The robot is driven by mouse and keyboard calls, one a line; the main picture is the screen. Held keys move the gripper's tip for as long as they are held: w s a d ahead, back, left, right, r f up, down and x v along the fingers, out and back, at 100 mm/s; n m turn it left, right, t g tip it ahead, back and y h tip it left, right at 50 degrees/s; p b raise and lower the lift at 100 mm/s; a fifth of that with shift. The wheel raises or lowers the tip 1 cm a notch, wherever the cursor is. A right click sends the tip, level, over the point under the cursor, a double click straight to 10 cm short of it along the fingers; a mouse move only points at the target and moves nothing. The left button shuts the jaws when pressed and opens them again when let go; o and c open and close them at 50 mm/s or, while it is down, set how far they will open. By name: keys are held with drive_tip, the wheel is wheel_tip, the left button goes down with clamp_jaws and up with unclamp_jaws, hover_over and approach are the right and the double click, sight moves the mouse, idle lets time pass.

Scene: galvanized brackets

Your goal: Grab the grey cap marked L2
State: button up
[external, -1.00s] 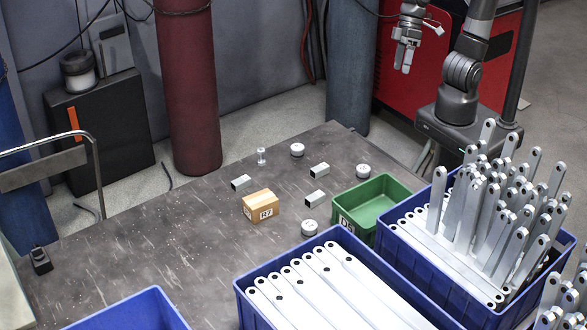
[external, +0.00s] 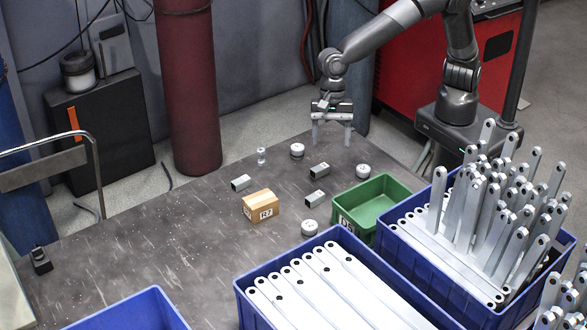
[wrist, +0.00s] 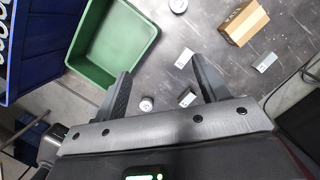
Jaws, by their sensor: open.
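Three round grey-white caps lie on the dark table in the external view: a back cap (external: 297,150), a right cap (external: 362,171) by the green bin and a front cap (external: 309,227). I cannot read L2 on any of them. My gripper (external: 331,138) is open and empty, pointing down above the table's back part, between the back and right caps in the picture. In the wrist view my gripper (wrist: 161,75) has its fingers apart; the right cap (wrist: 147,104) shows between them, and the front cap (wrist: 178,5) is at the top edge.
A green bin (external: 393,183) and blue crates (external: 260,315) of metal bars stand right and in front. The table's left is largely clear.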

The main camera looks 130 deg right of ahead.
drive_tip(key=w+a+f+m+h, duration=0.2)
drive_tip(key=w+a+f+m, duration=0.2)
drive_tip(key=w+f+m, duration=0.7)
drive_tip(key=n, duration=0.3)
hover_over(310, 225)
drive_tip(key=f, duration=0.7)
drive_tip(key=shift+w+a, duration=0.1)
drive_tip(key=shift+a, duration=0.1)
drive_tip(key=f, duration=0.5)
drive_tip(key=shift+s+d+f, duration=0.2)
drive_tip(key=shift+d+f, duration=0.05)
drive_tip(key=shift+f, duration=0.15)
drive_tip(key=c, duration=1.1)
drive_tip(key=shift+r, duration=0.15)
